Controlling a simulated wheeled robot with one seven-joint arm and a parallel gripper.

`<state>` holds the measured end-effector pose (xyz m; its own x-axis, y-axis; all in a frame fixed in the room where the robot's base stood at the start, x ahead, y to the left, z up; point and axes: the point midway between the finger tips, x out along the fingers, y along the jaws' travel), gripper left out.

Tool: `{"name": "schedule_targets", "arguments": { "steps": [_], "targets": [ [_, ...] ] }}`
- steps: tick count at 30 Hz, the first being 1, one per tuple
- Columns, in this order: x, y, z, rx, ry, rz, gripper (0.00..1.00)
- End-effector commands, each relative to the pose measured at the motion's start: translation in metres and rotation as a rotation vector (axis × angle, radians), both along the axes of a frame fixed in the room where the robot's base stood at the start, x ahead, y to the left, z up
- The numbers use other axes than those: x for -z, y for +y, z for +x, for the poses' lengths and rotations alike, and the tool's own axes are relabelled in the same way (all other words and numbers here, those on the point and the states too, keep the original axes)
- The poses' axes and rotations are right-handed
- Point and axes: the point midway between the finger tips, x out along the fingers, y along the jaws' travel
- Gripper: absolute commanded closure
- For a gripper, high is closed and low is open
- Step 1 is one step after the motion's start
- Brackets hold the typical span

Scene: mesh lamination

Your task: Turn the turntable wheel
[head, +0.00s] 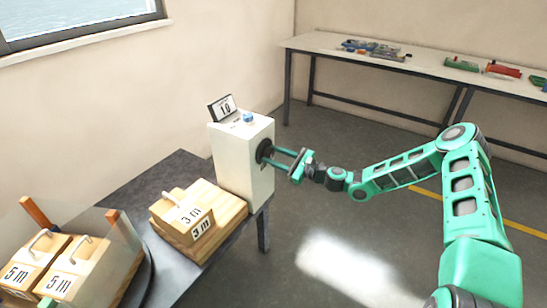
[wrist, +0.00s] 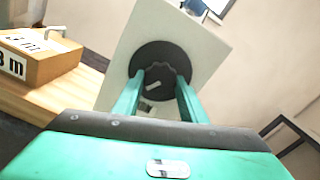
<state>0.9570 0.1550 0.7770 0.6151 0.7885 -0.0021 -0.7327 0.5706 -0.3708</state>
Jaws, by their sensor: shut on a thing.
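A black round wheel (head: 264,151) sits on the side face of a white box (head: 230,158). In the wrist view the wheel (wrist: 163,58) is a dark disc with a scalloped knob in its middle. My gripper (head: 273,157) reaches it from the right in the head view. In the wrist view the two green fingers of my gripper (wrist: 160,84) lie on either side of the knob, shut on it. The fingertips' exact contact is partly hidden against the dark disc.
The box stands on a dark table (head: 180,168), with a small display (head: 222,108) reading 10 and a blue cap (head: 248,117) on top. Wooden blocks marked 3 m (head: 190,217) and 5 m (head: 70,265) lie left. A long bench (head: 420,62) stands behind. Floor right is open.

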Motion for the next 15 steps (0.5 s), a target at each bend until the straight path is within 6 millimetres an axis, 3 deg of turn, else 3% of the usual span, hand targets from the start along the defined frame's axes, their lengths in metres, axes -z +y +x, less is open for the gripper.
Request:
{"name": "schedule_targets", "arguments": {
  "steps": [15],
  "targets": [
    [0.0015, -0.0035, 0.0017, 0.010, 0.385, 0.300, 0.84]
  ]
}}
